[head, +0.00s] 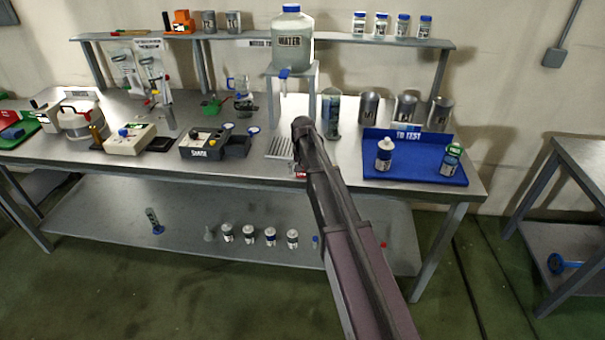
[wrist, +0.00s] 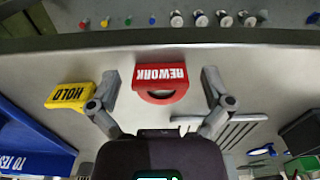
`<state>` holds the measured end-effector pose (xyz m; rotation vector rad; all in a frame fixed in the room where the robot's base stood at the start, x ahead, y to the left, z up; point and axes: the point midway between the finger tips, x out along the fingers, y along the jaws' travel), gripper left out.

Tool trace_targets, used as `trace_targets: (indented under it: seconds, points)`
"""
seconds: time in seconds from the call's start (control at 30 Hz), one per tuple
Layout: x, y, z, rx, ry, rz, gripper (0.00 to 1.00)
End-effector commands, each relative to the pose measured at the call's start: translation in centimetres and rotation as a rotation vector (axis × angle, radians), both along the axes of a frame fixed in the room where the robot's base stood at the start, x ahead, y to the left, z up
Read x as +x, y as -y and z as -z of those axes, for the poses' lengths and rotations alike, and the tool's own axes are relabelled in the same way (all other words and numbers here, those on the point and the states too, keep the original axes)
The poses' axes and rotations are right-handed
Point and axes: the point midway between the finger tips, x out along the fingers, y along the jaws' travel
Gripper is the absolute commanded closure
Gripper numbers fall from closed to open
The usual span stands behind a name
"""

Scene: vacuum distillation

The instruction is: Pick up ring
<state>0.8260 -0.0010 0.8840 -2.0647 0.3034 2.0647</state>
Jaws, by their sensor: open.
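A red piece marked REWORK (wrist: 160,72), with a rounded loop, lies on the steel bench (wrist: 240,55) in the wrist view. It is the most ring-like thing I see, but I cannot tell if it is the named ring. My gripper (wrist: 160,84) is open and empty, with one finger on each side of the red piece and a gap to each. I cannot tell its height above the bench. In the head view, a small red part (head: 300,174) shows beside my arm, which hides the area around it.
A yellow HOLD piece (wrist: 68,96) lies close to the left finger. A slotted rack (wrist: 236,130) is near the right finger. The blue TO TEST tray (head: 415,172) holds two bottles. The water container (head: 292,40) stands on a stand behind. Several small items sit on the lower shelf.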

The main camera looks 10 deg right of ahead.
Motion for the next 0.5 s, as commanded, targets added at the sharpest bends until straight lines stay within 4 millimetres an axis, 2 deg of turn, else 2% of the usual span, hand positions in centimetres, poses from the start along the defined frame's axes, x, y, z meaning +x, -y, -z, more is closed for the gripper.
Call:
trace_targets:
  seconds: [0.23, 0.27, 0.43, 0.5]
  points:
    - [0.0, 0.0, 0.0, 0.0, 0.0, 0.0, 0.0]
    - [0.0, 0.0, 0.0, 0.0, 0.0, 0.0, 0.03]
    - [0.0, -0.01, 0.0, 0.0, 0.0, 0.0, 0.53]
    - [0.0, -0.02, 0.0, 0.0, 0.0, 0.0, 0.57]
